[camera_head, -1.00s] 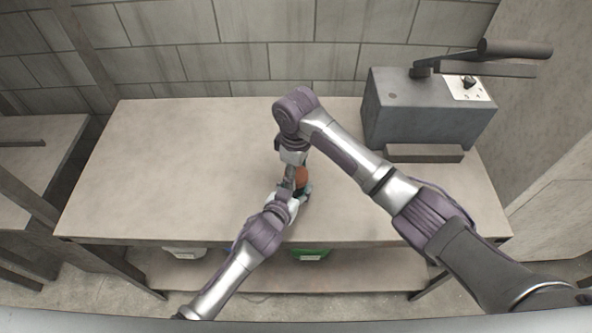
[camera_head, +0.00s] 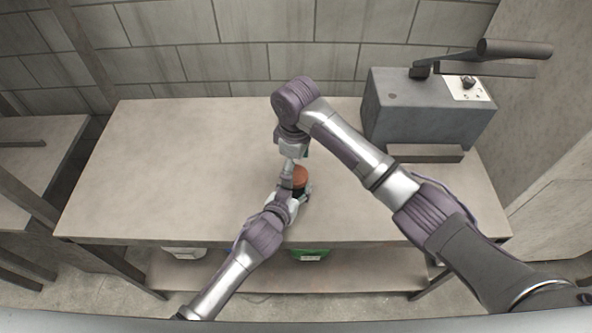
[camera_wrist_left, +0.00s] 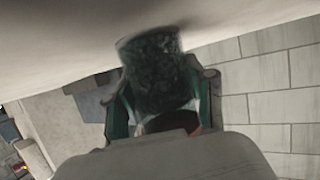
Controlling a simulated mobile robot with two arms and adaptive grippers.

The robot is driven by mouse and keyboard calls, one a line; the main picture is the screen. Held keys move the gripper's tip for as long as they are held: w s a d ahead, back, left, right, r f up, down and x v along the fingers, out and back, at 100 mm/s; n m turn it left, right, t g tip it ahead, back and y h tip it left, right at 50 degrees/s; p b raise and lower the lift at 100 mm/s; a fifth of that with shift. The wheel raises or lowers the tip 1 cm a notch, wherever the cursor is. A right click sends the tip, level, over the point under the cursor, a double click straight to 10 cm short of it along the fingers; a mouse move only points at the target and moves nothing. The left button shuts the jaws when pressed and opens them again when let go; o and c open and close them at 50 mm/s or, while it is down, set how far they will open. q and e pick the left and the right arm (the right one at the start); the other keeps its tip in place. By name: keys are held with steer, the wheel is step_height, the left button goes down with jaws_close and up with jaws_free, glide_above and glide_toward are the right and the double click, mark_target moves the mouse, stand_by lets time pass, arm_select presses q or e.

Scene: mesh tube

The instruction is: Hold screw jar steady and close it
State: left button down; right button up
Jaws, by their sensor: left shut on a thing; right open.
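The screw jar has an orange-brown lid (camera_head: 301,175) on its top and stands near the table's front edge, in the middle of the head view. Its dark, mottled body (camera_wrist_left: 152,65) fills the middle of the left wrist view. My left gripper (camera_wrist_left: 163,92) is shut around the jar's body, with a finger on each side. My right gripper (camera_head: 288,167) is open, beside the lid at its upper left. Whether it touches the lid, and whether the lid is fully seated, I cannot tell.
The jar is on a beige table (camera_head: 180,160), whose left side is clear. A grey machine (camera_head: 425,115) with a lever handle stands at the back right. A green bin (camera_head: 310,252) and a white bin (camera_head: 183,253) sit below the table.

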step_height(320, 180, up, 10)
steer(key=shift+f, duration=0.2)
arm_select(q)
steer(key=shift+c, duration=1.6)
jaws_free()
steer(key=v, duration=1.2)
